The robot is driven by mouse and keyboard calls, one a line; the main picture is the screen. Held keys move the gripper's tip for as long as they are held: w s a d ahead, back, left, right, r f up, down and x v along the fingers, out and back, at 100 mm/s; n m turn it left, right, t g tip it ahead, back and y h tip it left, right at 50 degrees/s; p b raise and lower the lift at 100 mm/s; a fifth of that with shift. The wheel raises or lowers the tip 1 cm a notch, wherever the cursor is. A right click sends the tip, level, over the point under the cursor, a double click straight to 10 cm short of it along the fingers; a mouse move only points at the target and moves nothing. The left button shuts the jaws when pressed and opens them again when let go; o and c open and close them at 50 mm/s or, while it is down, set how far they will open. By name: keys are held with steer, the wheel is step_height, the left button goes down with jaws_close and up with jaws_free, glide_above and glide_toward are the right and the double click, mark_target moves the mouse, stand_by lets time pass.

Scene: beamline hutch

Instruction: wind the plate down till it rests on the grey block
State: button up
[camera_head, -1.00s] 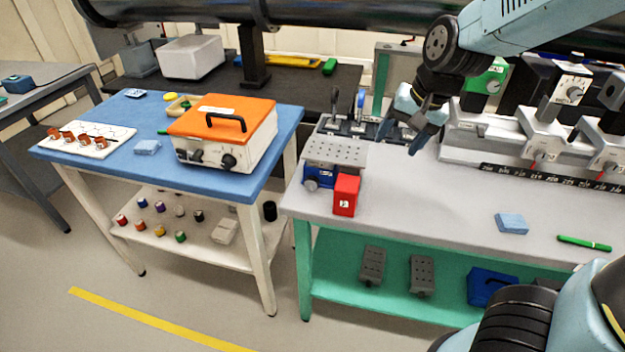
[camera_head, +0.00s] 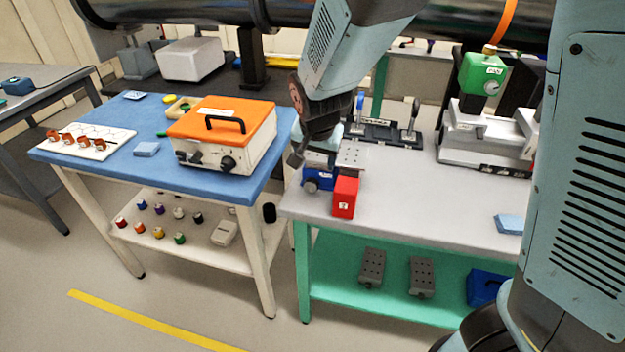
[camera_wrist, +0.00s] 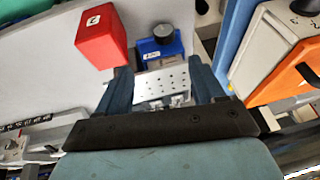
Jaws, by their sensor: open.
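The perforated light-grey plate (camera_head: 351,156) sits on top of a blue jack-like stage (camera_head: 326,181) at the left end of the grey bench. The stage has a dark round knob (camera_head: 310,186) on its front, also seen in the wrist view (camera_wrist: 163,32). My gripper (camera_wrist: 160,74) is open and empty, its fingers on either side of the plate (camera_wrist: 160,86) in the wrist view. In the head view my arm hides part of the plate.
A red block (camera_head: 345,197) stands right beside the stage. Behind are upright levers on a dark base (camera_head: 385,132). A blue table (camera_head: 120,165) with an orange-lidded box (camera_head: 225,135) is to the left. Grey perforated blocks (camera_head: 372,268) lie on the green lower shelf. The bench middle is clear.

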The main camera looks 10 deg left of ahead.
mark_target(312, 181)
steer(key=shift+a, duration=0.4)
steer(key=shift+x, duration=6.85)
steer(key=shift+w, duration=0.15)
steer(key=c, duration=1.1)
